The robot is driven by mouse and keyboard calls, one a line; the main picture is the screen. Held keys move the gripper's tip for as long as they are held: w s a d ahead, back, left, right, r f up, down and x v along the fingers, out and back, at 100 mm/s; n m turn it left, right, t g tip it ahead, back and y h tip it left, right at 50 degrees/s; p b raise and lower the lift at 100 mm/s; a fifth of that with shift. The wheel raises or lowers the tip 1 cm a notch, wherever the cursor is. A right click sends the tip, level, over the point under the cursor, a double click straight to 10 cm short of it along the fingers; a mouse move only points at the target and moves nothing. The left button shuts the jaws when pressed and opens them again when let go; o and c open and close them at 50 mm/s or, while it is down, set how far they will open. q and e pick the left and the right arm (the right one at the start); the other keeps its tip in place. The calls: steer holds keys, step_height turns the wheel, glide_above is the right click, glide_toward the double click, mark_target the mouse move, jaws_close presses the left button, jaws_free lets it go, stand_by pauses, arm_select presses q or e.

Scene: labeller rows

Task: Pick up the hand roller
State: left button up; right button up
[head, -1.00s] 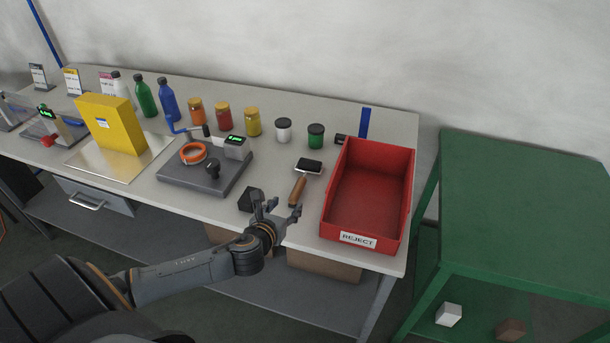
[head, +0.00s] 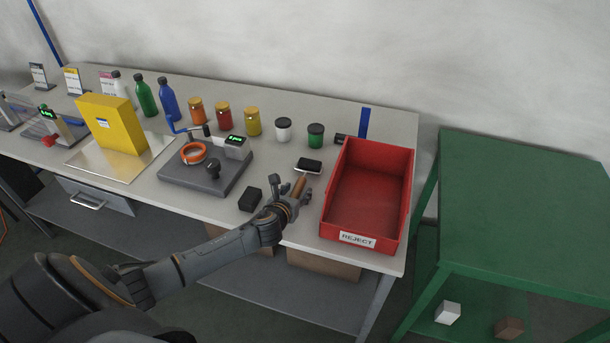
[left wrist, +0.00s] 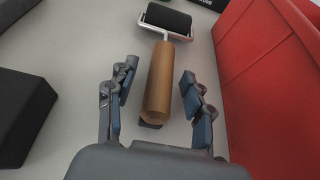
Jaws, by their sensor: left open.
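The hand roller lies on the table beside the red bin, with a dark roller head (head: 309,166) in a metal frame and a brown wooden handle (head: 299,186). In the left wrist view its handle (left wrist: 159,85) points toward me and its black head (left wrist: 167,20) is at the far end. My left gripper (head: 292,191) is open at the handle's near end. In the left wrist view its two fingers (left wrist: 155,100) stand on either side of the handle, with gaps showing on both sides. My right gripper is not in view.
The red reject bin (head: 358,237) stands close to the right of the roller. A black block (head: 250,199) lies to the left. A dark labelling plate (head: 177,174) with an orange ring is further left. Several jars and bottles line the back. A green table (head: 525,200) stands at right.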

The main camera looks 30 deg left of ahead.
arm_select(q)
jaws_close()
steer(key=shift+r, duration=0.45)
step_height(320, 180, up, 3)
steer(key=shift+f, duration=0.1)
steer(key=s+a+r, duration=0.7)
steer(key=s+r, duration=0.2)
steer(key=s, duration=0.3)
steer(key=shift+r+b, duration=0.2)
steer(key=shift+b, duration=0.2)
